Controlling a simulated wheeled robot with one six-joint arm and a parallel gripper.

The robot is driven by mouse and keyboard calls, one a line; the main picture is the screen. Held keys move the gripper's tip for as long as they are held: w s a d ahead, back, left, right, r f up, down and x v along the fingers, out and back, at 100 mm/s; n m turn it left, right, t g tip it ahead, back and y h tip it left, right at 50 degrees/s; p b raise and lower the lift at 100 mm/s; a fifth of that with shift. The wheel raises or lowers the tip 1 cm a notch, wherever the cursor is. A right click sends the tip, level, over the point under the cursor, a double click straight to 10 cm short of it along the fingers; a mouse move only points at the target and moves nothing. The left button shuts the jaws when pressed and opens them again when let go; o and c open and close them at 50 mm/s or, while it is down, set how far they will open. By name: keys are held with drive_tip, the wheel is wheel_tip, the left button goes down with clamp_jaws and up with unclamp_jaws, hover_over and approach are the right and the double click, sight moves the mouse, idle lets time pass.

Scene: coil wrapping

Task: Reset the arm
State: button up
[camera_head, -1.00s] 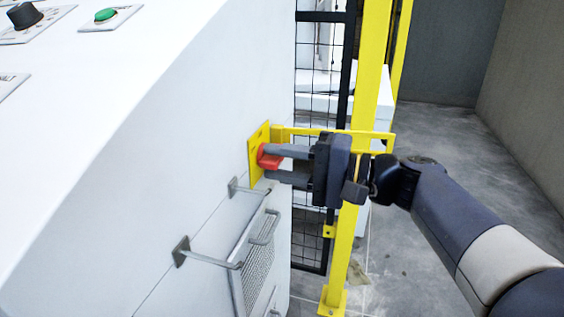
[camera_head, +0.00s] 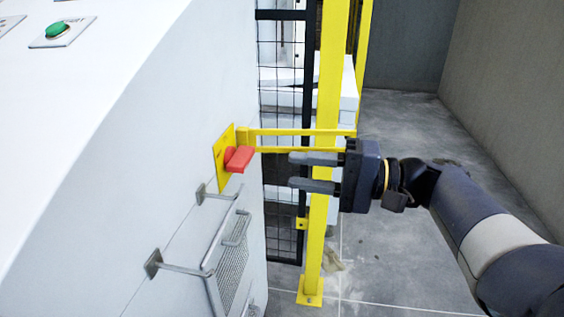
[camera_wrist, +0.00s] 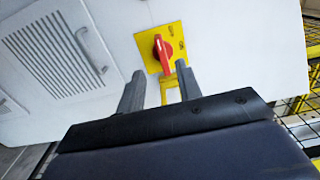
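My gripper (camera_head: 300,172) is open and empty in the head view, with its two fingers pointing left toward a white cabinet. A red switch handle (camera_head: 239,159) on a yellow plate (camera_head: 222,170) is on the cabinet's side, left of the fingertips and apart from them. In the wrist view the red handle (camera_wrist: 162,52) and its yellow plate (camera_wrist: 176,38) show beyond and between the two spread fingers of my gripper (camera_wrist: 160,84).
The white cabinet (camera_head: 120,150) fills the left, with metal handles (camera_head: 185,268) and a green button (camera_head: 58,29) on it. A yellow post (camera_head: 322,220) and black mesh fence (camera_head: 281,110) stand behind my gripper. Grey floor (camera_head: 400,260) is open at the right.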

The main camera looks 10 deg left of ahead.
sight(247, 165)
drive_tip(key=shift+d, duration=0.65)
drive_tip(key=a, duration=0.3)
drive_tip(key=a+b, duration=0.1)
drive_tip(key=a, duration=0.2)
drive_tip(key=a+b, duration=0.1)
drive_tip(key=a, duration=0.2)
drive_tip(key=shift+w, duration=0.25)
drive_tip(key=shift+w+a+b, duration=0.1)
drive_tip(key=shift+a+b, duration=0.2)
drive_tip(key=shift+a, duration=0.65)
drive_tip(key=shift+d, duration=0.1)
